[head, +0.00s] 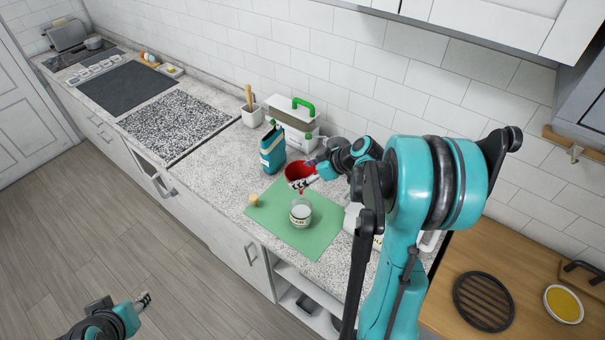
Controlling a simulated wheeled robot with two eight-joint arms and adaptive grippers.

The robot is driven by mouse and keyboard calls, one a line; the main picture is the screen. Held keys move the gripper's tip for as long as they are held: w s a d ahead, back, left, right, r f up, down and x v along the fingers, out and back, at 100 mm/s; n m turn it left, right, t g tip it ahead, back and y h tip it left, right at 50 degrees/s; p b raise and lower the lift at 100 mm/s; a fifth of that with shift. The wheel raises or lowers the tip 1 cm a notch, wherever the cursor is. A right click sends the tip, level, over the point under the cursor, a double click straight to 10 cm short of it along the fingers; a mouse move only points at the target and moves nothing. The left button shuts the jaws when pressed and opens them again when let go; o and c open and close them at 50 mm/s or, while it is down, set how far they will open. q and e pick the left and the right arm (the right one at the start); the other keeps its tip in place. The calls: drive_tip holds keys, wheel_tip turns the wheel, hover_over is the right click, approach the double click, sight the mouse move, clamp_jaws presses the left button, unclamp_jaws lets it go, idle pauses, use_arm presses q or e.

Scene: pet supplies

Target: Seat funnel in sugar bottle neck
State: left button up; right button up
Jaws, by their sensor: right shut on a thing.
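A red funnel (296,171) is held by my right gripper (308,182), which is shut on it. The funnel's wide mouth faces up and it appears just behind or above the sugar bottle. The sugar bottle (300,214) is a clear jar with white contents and a label, standing upright on a green mat (272,226). The gripper overlaps the view between funnel and bottle neck, so I cannot tell whether they touch. My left gripper (144,299) is low at the left, over the floor, away from the counter; its fingers are too small to judge.
A cork (253,201) lies on the mat's left side. A white object (352,217) is partly hidden by my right arm.

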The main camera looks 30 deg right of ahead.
drive_tip(key=shift+f+b, duration=1.65)
drive_tip(key=shift+f, duration=0.2)
drive_tip(key=o, duration=1.1)
drive_tip(key=v, duration=1.2)
drive_tip(key=s+a+f+m+h+b, duration=0.1)
drive_tip(key=s+a+f+m+b, duration=0.1)
drive_tip(key=a+f+b, duration=0.3)
drive_tip(key=s+a+f+m+h+b, duration=0.2)
drive_tip(key=s+a+f+b, duration=0.3)
drive_tip(key=a, duration=0.3)
drive_tip(key=s+a+f+m+h+b, duration=0.1)
drive_tip(key=s+a+f+m+b, duration=0.1)
drive_tip(key=s+a+f+b, duration=0.2)
drive_tip(key=shift+s+a+f+g+h+b, duration=0.1)
drive_tip(key=shift+a+f+g+h+b, duration=0.25)
drive_tip(key=shift+a+f+b, duration=0.95)
